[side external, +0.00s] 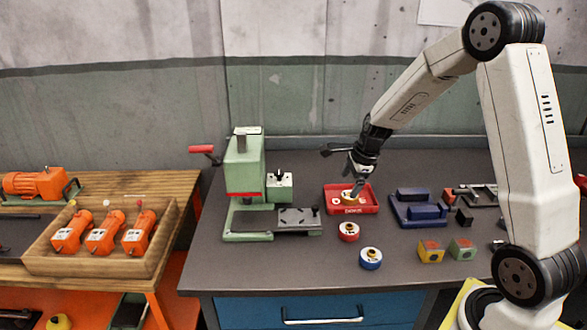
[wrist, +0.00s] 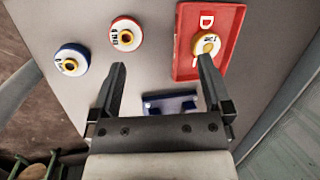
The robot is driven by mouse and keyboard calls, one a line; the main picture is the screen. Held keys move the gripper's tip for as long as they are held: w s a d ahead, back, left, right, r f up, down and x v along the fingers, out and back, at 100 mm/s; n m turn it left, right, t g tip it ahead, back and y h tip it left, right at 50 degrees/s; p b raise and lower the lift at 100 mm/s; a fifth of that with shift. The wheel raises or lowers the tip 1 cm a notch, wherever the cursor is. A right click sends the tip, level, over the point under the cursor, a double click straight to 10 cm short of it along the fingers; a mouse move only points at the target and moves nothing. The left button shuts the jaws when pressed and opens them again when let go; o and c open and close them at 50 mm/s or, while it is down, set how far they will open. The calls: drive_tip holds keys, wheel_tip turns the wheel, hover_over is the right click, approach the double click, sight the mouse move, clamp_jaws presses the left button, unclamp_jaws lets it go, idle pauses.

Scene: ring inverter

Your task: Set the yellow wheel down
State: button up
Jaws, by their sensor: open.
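The yellow wheel (side external: 350,199), with a white face and yellow hub, lies in the red tray (side external: 367,209). In the wrist view the yellow wheel (wrist: 208,43) is in the lettered red tray (wrist: 185,70), just beyond the tip of the right finger. My gripper (side external: 355,190) is low over the tray in the side view and partly hides the wheel. In the wrist view my gripper (wrist: 161,66) is open, with nothing held between its fingers. I cannot tell whether a finger touches the wheel.
A red wheel (side external: 348,232) and a blue wheel (side external: 370,258) lie in front of the tray. A green press (side external: 245,175) stands to the left. A dark blue fixture (side external: 418,209) and yellow and green blocks (side external: 431,251) are to the right. The front left of the bench is clear.

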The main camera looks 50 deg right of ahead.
drive_tip(key=s+a+n, duration=0.7)
drive_tip(key=a+n, duration=0.2)
drive_tip(key=n, duration=0.3)
drive_tip(key=s+a+n+g, duration=0.1)
drive_tip(key=s+a+n, duration=0.6)
drive_tip(key=n, duration=0.6)
drive_tip(key=shift+a+r, duration=0.25)
drive_tip(key=shift+a, duration=0.95)
